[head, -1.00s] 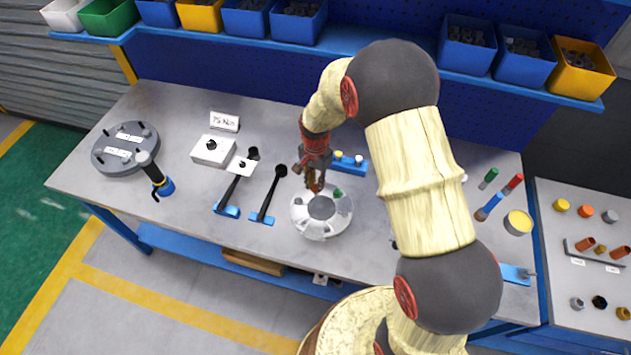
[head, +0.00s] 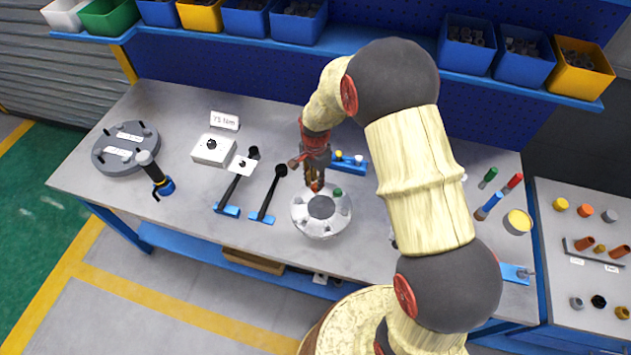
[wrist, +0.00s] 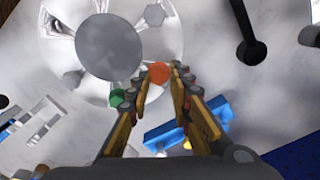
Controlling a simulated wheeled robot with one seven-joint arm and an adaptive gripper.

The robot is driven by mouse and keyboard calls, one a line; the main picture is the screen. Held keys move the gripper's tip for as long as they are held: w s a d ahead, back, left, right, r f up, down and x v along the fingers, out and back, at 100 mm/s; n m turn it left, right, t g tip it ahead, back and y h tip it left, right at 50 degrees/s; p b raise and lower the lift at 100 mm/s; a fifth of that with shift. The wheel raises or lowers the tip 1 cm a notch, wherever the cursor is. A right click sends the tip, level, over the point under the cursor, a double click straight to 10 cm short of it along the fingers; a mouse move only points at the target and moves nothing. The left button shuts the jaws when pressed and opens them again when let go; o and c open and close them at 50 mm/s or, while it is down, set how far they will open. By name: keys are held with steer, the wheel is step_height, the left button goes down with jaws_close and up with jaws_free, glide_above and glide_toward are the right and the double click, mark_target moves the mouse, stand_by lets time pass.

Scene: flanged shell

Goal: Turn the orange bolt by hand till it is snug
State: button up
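The orange bolt (wrist: 160,73) stands in the rim of the round, pale grey flanged shell (wrist: 165,35), seen from above in the wrist view. My gripper (wrist: 162,78) has one fingertip on each side of the bolt's head, and both appear to touch it. In the head view my gripper (head: 314,186) points down at the far rim of the shell (head: 322,228), and its fingers mostly hide the bolt. A green bolt (wrist: 117,97) sits in the same rim, beside one finger; it also shows in the head view (head: 337,192).
A blue holder (head: 355,165) with yellow pieces stands just behind my gripper. Black tools (head: 272,195) on blue bases lie left of the shell. A screwdriver-like tool (head: 157,175) and a grey disc (head: 125,147) are further left. Bench space in front of the shell is clear.

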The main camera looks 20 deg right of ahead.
mark_target(315, 185)
steer(key=o, duration=0.4)
steer(key=shift+s, duration=0.1)
step_height(315, 185, up, 12)
steer(key=shift+f, duration=0.1)
stand_by(0.5)
stand_by(0.4)
